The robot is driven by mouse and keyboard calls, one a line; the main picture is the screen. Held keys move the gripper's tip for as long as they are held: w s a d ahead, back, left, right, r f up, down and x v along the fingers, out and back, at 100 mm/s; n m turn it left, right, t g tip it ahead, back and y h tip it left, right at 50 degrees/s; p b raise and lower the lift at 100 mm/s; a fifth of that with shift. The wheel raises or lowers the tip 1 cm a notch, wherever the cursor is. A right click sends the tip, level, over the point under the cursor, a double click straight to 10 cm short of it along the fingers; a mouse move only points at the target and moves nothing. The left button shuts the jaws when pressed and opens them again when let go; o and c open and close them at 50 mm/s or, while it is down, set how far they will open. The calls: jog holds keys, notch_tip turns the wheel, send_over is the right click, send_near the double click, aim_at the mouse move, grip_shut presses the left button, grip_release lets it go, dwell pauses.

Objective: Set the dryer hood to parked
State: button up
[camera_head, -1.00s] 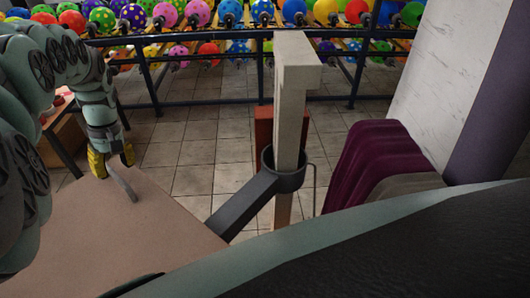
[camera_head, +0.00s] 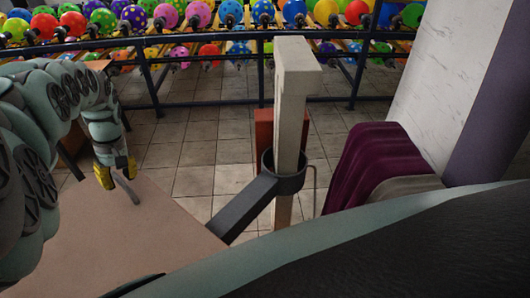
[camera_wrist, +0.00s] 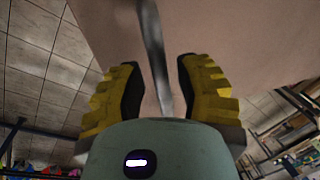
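What appears to be the dryer hood is a broad tan panel (camera_head: 130,240) at the lower left of the head view. A dark grey arm (camera_head: 243,207) joins its right side to a collar around a pale upright post (camera_head: 294,110). A thin grey bar, seemingly a handle (camera_head: 127,191), sticks out from the panel. My gripper (camera_head: 115,174) with yellow fingers is at this bar. In the wrist view my gripper (camera_wrist: 157,70) is open, and the bar (camera_wrist: 154,42) runs between the fingers with gaps on both sides. The bar's lower end is hidden behind my gripper body.
A blue railing (camera_head: 210,105) crosses the back, with racks of coloured balloons behind. A red block (camera_head: 264,128) is behind the post. Maroon cloth (camera_head: 373,160) lies right of it, near a white wall (camera_head: 440,85). Tiled floor is clear between panel and railing.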

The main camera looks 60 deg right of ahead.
grip_shut()
dwell(0.4)
